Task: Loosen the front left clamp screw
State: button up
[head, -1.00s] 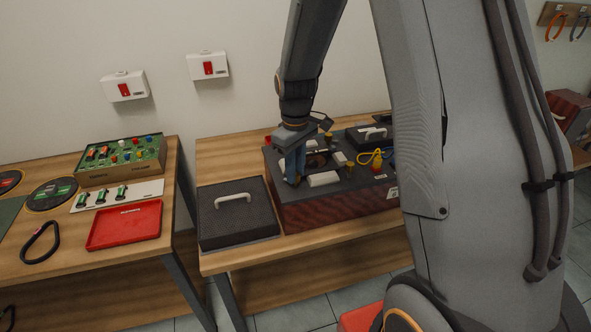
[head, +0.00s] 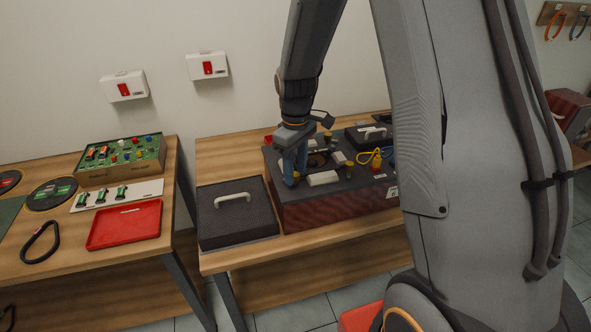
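The hi-fi unit, a dark box with a reddish-brown front (head: 335,208), stands on the middle bench with its top open to view. On its top are a pale block (head: 323,179), a yellow cable (head: 369,156) and small yellow-brown knob-like parts, one of them at the right (head: 348,165). My gripper (head: 292,180) points down at the unit's front left corner, with blue-grey fingers reaching its top. The fingers hide the front left clamp screw, and I cannot see whether they are closed on it.
A black cover with a white handle (head: 236,211) lies left of the unit, close beside it. A smaller black lidded part (head: 369,136) is at the unit's back right. The left bench holds a red tray (head: 124,225) and a green board box (head: 121,160).

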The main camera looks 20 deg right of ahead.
aim_at(296, 174)
jog(key=shift+r+b, duration=1.15)
jog(key=shift+r, duration=2.75)
